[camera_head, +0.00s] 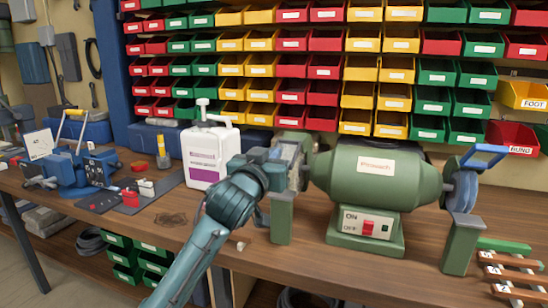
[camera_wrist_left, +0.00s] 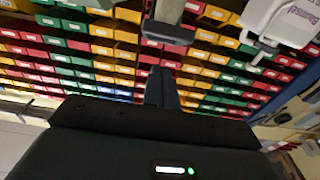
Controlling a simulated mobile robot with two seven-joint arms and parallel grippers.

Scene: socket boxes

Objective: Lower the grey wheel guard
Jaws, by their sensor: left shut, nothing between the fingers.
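The green bench grinder (camera_head: 375,180) stands on the wooden bench in the head view. The grey wheel guard (camera_head: 293,143) is at the grinder's left end, partly hidden by my left gripper; its exact angle is hard to tell. My left gripper (camera_head: 272,157) is shut and empty, right by this guard; I cannot tell whether it touches. In the left wrist view the gripper's dark fingers (camera_wrist_left: 162,88) are together, with a grey bar-like part beyond them. My right gripper is not in view.
A blue guard (camera_head: 484,154) sits over the right wheel. A white jug (camera_head: 207,150) stands close left of my gripper. A blue vise-like device (camera_head: 75,165) is farther left. Rows of coloured bins fill the back wall.

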